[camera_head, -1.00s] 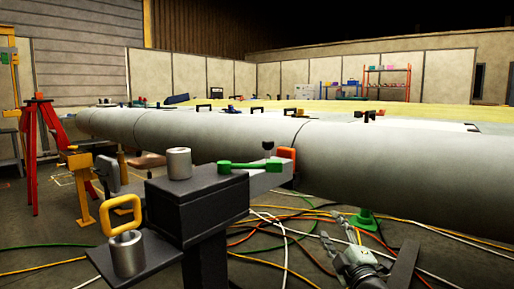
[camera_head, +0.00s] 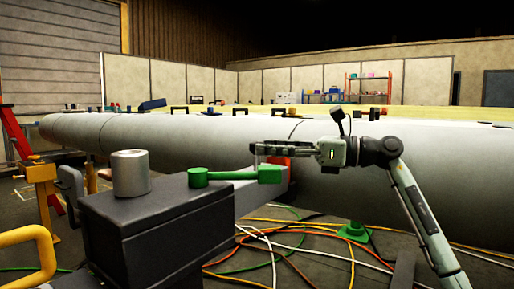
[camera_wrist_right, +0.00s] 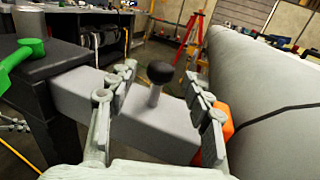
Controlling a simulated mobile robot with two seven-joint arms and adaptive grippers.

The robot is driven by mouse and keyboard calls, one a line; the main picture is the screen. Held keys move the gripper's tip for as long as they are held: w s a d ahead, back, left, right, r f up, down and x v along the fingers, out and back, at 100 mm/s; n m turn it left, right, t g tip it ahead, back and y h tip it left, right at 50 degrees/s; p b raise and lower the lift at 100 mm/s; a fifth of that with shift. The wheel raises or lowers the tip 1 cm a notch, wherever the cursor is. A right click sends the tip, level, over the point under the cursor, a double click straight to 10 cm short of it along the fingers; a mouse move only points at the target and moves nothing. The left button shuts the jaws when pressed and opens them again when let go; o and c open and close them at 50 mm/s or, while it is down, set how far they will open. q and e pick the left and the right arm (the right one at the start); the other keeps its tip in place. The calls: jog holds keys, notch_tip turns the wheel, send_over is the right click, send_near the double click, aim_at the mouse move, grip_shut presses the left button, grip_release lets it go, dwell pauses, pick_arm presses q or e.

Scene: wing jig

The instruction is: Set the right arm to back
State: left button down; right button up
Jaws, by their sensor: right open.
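My right gripper (camera_head: 262,153) is raised in front of the large grey wing edge, just above the grey beam of the jig stand. In the right wrist view its two fingers (camera_wrist_right: 165,110) are apart. A black round knob on a grey stem (camera_wrist_right: 160,75) stands up from the grey beam (camera_wrist_right: 125,125) between the fingers in that view; I cannot tell whether they touch it. A green lever (camera_head: 235,175) lies on top of the stand, and its end also shows in the right wrist view (camera_wrist_right: 22,55). My left gripper is not in view.
The long grey cylinder-like wing edge (camera_head: 400,165) runs behind the gripper. The dark stand block (camera_head: 150,225) carries a metal cylinder (camera_head: 130,173). A yellow handle (camera_head: 25,262) is at lower left. An orange block (camera_wrist_right: 222,130) sits at the beam's end. Cables cover the floor.

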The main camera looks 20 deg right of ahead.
jog(key=shift+x, duration=1.7)
jog(key=shift+c, duration=0.2)
grip_shut()
